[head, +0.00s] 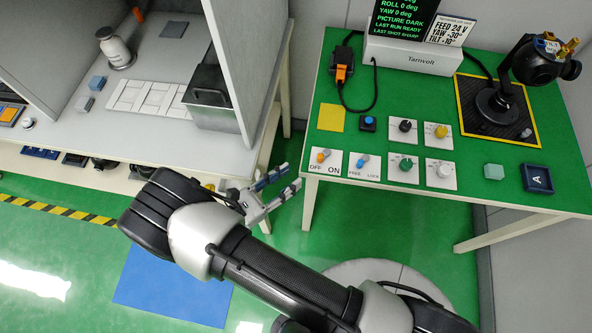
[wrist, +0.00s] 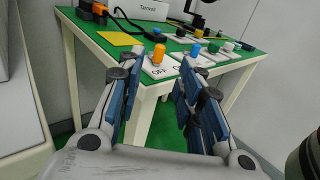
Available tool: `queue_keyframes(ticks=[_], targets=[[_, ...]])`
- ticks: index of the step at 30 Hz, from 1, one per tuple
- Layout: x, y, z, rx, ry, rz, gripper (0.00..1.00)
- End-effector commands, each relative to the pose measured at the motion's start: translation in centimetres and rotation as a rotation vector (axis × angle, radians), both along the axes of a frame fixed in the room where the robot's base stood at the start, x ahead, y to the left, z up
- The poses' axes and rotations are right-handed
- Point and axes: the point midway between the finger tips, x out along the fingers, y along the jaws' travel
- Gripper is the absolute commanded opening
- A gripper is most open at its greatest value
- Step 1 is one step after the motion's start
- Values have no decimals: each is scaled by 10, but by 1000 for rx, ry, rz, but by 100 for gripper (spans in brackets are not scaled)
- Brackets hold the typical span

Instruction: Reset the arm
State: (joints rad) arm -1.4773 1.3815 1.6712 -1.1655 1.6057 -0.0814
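My gripper (head: 275,189) is held out in the gap between the two benches, at the near left corner of the green table (head: 463,179). In the wrist view my gripper (wrist: 150,88) has its two blue-padded fingers spread apart with nothing between them. My arm (head: 270,262) stretches from the lower right up to the left, bent at a joint, with the gripper turned to the right. Beyond the fingers, an orange-knobbed switch (wrist: 159,58) stands on the table's near corner. The gripper appears apart from the table.
The green table carries switches, knobs, a Tarnvolt display unit (head: 413,58), a gimbal camera (head: 540,62), a teal cube (head: 494,171) and a dark tray (head: 537,188). A grey bench (head: 150,168) with partitions stands left. Open floor (head: 60,240) lies at lower left.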

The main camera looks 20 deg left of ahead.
Motion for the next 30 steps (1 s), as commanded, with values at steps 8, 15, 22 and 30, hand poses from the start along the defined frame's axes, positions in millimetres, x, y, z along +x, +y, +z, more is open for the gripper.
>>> queue_keyframes(ticks=[8,15,22,30], targets=[[-2,1,0,0,0,0,33],[-2,1,0,0,0,0,33],[8,-6,15,45,12,-67,33],[50,-72,99,352,68,-483,33]])
